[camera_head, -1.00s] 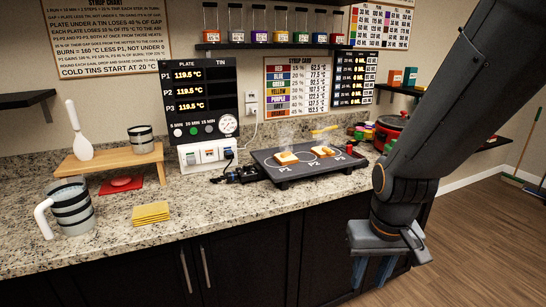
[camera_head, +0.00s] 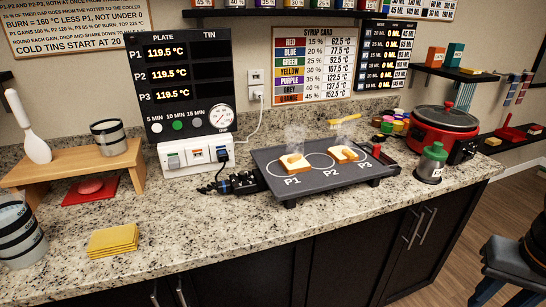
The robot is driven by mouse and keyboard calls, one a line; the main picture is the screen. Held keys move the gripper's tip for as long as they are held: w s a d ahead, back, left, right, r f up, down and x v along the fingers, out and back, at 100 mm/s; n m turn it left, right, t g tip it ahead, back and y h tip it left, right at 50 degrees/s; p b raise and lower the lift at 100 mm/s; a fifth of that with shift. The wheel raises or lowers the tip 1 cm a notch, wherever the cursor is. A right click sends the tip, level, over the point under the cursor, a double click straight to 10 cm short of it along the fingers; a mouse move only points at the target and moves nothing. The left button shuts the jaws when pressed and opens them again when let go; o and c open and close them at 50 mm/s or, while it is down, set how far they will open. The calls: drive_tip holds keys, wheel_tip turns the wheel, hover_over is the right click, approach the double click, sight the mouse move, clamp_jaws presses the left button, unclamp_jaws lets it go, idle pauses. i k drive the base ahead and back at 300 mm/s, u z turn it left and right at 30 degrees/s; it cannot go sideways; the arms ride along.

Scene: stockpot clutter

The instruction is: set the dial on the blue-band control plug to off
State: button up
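A black control plug with a blue band (camera_head: 243,183) sits at the left edge of the dark griddle (camera_head: 325,168) on the counter. A cable runs from it toward the white socket box (camera_head: 195,154). Its dial is too small to read. My gripper (camera_head: 503,295) is at the lower right corner, in front of the counter and far from the plug. Its fingers look apart with nothing between them, though their tips are partly cut off by the frame edge.
Two steaming bread slices (camera_head: 294,162) lie on the griddle. A green-topped shaker (camera_head: 431,163) and a red pot (camera_head: 445,130) stand to its right. The counter front before the plug is clear.

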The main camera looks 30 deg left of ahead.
sight(243, 175)
drive_tip(key=u, duration=0.4)
drive_tip(key=i, duration=0.85)
drive_tip(key=u, duration=0.75)
